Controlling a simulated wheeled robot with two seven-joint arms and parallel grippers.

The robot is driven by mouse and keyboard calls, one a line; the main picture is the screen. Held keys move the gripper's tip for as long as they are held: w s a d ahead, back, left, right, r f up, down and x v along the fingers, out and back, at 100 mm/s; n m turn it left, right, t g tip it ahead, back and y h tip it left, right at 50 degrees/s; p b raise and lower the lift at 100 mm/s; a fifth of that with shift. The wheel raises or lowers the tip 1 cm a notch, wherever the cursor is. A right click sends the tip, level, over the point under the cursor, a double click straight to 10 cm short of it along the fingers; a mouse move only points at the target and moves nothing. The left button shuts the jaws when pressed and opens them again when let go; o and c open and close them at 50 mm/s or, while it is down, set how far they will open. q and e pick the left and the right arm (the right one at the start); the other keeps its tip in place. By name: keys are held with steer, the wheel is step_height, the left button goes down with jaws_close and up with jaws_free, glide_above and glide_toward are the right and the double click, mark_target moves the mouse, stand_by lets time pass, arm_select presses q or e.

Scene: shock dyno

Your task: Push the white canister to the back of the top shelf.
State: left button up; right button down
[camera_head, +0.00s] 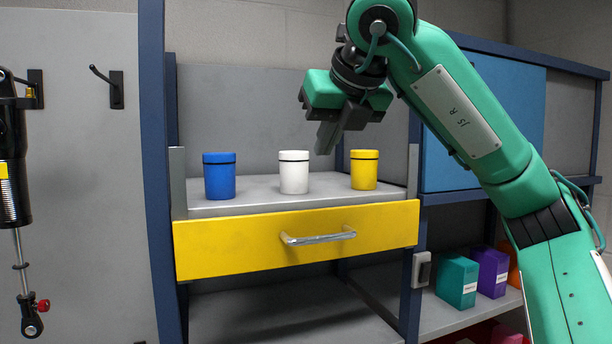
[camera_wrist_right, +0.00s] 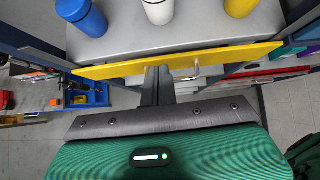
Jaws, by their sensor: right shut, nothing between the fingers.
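The white canister (camera_head: 294,174) stands upright on the grey top shelf (camera_head: 325,194), between a blue canister (camera_head: 219,177) and a yellow canister (camera_head: 364,171). It also shows at the top edge of the right wrist view (camera_wrist_right: 158,11), cut off by the frame. My right gripper (camera_head: 325,142) is shut and empty. In the head view its fingertips point down, just right of and above the white canister's lid. In the right wrist view the fingers (camera_wrist_right: 157,72) overlap the shelf's yellow front, with a gap to the canister. My left gripper is in neither view.
A yellow drawer front (camera_head: 235,245) with a metal handle (camera_head: 318,237) lies below the shelf surface. Blue posts (camera_head: 155,180) flank the unit. Teal (camera_head: 457,280) and purple boxes (camera_head: 490,272) sit on a lower right shelf. A shock absorber (camera_head: 18,180) hangs at left.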

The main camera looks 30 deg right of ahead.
steer(key=p, duration=0.6)
glide_toward(300, 189)
steer(key=x, duration=0.4)
steer(key=shift+s+a+f, duration=0.1)
steer(key=shift+s+f, duration=0.15)
steer(key=shift+f, duration=0.1)
steer(key=shift+w+f, duration=0.15)
steer(key=shift+w, duration=0.75)
steer(key=shift+f, duration=0.1)
